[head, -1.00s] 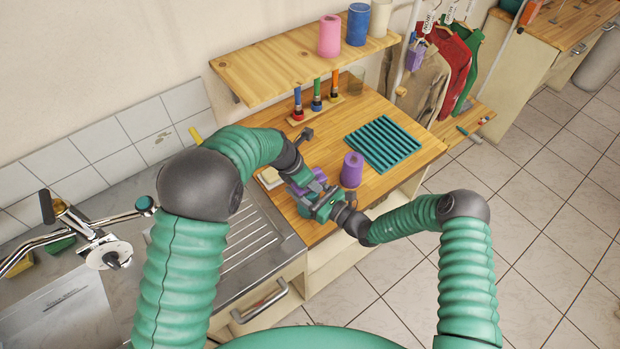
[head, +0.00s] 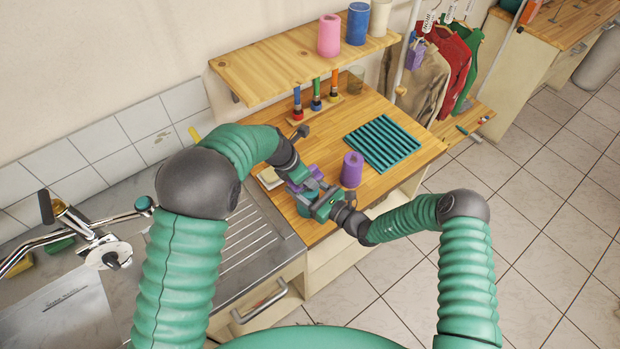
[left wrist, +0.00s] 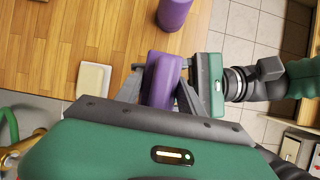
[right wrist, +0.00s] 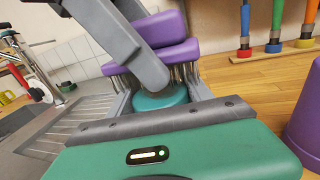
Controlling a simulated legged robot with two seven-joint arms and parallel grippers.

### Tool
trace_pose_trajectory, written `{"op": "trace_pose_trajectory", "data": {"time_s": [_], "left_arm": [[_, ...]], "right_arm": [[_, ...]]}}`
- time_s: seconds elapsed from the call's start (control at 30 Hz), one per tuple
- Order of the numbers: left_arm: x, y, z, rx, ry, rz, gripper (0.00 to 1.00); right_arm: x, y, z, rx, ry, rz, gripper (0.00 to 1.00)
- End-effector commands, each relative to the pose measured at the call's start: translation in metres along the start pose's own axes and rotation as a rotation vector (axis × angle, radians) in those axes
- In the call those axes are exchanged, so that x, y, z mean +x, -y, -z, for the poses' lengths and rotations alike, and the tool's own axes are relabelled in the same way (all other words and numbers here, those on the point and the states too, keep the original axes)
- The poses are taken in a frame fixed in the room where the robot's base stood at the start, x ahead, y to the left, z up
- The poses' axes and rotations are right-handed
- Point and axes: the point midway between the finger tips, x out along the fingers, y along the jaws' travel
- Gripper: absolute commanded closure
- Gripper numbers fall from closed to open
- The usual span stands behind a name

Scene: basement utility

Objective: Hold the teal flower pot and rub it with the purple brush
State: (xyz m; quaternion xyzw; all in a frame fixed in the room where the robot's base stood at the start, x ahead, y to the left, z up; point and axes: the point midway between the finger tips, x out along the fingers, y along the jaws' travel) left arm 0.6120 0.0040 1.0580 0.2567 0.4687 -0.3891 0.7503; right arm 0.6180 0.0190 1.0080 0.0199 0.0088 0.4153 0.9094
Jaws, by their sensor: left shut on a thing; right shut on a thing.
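My left gripper (head: 302,181) is shut on the purple brush (left wrist: 162,78), which shows between its fingers in the left wrist view. In the right wrist view the brush (right wrist: 178,52) sits just above the teal flower pot (right wrist: 160,99), bristles down toward it; I cannot tell whether they touch. My right gripper (head: 322,207) is shut on the pot, only part of which shows behind its finger. The two grippers meet over the front of the wooden counter.
A purple cup (head: 352,169) stands close right of the grippers. Behind it lies a teal ribbed mat (head: 383,143) on the wooden counter (head: 330,130). A pale block (left wrist: 93,80) lies near the left gripper. The steel sink (head: 245,235) is left. A shelf (head: 300,55) overhangs the back.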

Motion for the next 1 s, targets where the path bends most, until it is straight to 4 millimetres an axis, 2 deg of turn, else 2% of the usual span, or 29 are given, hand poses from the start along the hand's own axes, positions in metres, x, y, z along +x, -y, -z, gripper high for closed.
{"op": "trace_pose_trajectory", "data": {"time_s": [0.37,0.8,1.0], "left_arm": [[0.003,0.024,-0.004,0.0,0.001,0.001,0.87],[0.004,-0.001,0.002,0.001,-0.001,-0.001,0.87],[0.004,0.007,0.001,0.001,-0.001,0.0,0.87]], "right_arm": [[0.0,0.0,0.001,0.001,-0.001,0.0,0.84],[0.0,0.0,0.0,0.001,0.0,0.0,0.84],[0.0,0.0,0.0,0.001,0.001,0.0,0.84]]}}
